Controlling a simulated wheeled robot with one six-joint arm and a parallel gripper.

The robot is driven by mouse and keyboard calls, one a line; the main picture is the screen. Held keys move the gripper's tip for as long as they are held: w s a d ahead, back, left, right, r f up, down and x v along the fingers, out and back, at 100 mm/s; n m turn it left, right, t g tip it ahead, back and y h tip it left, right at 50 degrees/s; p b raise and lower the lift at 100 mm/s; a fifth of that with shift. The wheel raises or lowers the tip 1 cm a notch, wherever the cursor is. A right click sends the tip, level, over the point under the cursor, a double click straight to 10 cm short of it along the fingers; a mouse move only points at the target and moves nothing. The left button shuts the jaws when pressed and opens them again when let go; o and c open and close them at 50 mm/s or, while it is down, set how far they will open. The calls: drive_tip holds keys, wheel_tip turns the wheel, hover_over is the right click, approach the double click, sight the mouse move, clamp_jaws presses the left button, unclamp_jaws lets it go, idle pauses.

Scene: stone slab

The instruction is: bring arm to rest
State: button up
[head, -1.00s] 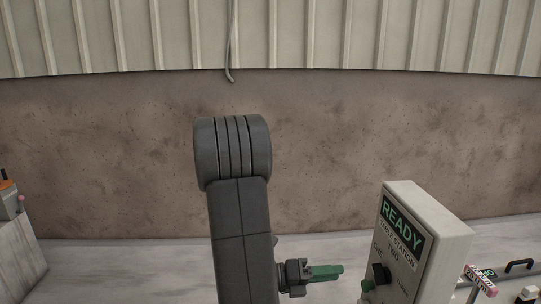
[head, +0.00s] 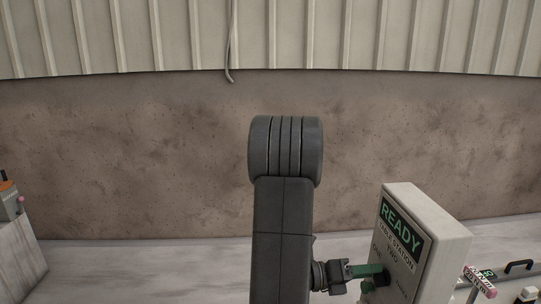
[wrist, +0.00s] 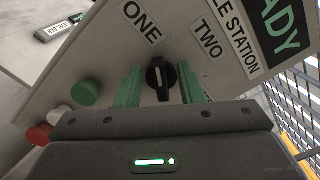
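My gripper (head: 375,272) has green fingers and is at the sloped front face of a white station box (head: 446,235) at the lower right of the head view. In the wrist view my gripper (wrist: 160,67) is open, with one finger on each side of a black selector knob (wrist: 160,78). Gaps show between the knob and both fingers. The knob lies between the labels ONE and TWO. In the head view the fingers largely hide the knob. My dark arm stands upright in the middle of the head view.
A green button (wrist: 84,92) is on the box face, left of the fingers. A black handle (head: 519,265) and small labelled items lie right of the box. A pale block (head: 20,245) stands at the far left. The slab left of my arm is clear.

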drive_tip(key=shift+s+r+m+b, duration=0.1)
drive_tip(key=shift+s+m+b, duration=0.05)
drive_tip(key=shift+m+b, duration=1.2)
drive_tip(key=shift+s+r+m+b, duration=0.1)
drive_tip(key=shift+s+m+b, duration=0.05)
drive_tip(key=shift+m+b, duration=1.2)
